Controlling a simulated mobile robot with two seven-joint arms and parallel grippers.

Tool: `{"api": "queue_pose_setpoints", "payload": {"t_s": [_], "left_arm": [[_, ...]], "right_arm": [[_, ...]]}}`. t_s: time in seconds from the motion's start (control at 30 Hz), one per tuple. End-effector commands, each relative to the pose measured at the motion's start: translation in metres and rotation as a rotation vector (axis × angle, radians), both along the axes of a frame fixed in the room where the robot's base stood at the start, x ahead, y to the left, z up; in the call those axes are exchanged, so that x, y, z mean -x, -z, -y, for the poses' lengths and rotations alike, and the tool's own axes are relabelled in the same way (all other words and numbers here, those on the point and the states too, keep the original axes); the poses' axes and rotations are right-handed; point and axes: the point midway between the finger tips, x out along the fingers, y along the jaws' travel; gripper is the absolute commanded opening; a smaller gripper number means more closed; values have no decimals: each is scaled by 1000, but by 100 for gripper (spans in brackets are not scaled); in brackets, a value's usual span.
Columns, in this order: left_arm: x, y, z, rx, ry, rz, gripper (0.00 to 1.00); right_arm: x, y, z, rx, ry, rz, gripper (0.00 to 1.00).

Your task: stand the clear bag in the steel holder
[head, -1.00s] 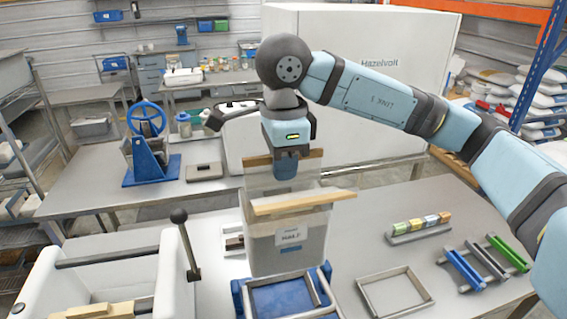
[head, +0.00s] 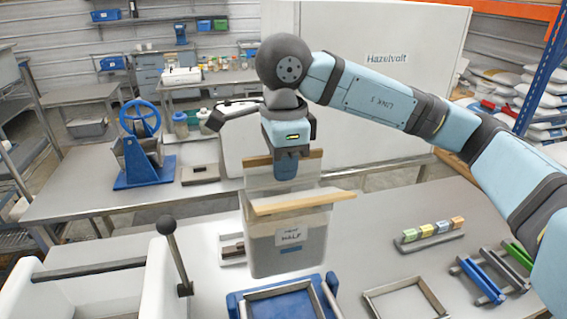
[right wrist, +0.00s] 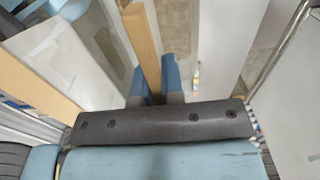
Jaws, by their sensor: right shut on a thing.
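The clear bag (head: 287,252) hangs upright, its lower part grey with contents and a white label on its front. Pale wooden bars (head: 300,202) run along its top edges. My right gripper (head: 286,170) is shut on the rear bar, and the right wrist view shows that wooden bar (right wrist: 143,45) between the fingers. A steel frame on a blue base (head: 285,303), apparently the steel holder, is at the bottom edge of the head view, just in front of the bag and partly cut off. Whether the bag's bottom touches anything is unclear. My left gripper is out of view.
An empty steel frame (head: 405,298) lies on the table right of the holder. Small coloured blocks on a rail (head: 432,231) and a green and blue rack (head: 493,272) are farther right. A white machine with a black-knobbed lever (head: 175,255) stands close on the left.

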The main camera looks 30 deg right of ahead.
Motion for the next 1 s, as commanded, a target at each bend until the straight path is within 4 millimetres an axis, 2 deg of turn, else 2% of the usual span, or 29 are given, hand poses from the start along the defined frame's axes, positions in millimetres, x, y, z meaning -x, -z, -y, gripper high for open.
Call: {"api": "queue_pose_setpoints", "payload": {"t_s": [0.03,0.1,0.37,0.63,0.8,1.0], "left_arm": [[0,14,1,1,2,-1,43],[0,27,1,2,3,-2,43],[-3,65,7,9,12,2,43],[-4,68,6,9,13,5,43],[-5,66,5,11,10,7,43],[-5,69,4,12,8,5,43]], "right_arm": [[0,13,0,-1,0,2,0],[0,26,0,-1,0,2,0],[0,68,0,-1,1,2,0],[0,117,0,0,0,0,0],[0,130,0,-1,1,2,0],[-1,135,0,0,1,2,0]]}}
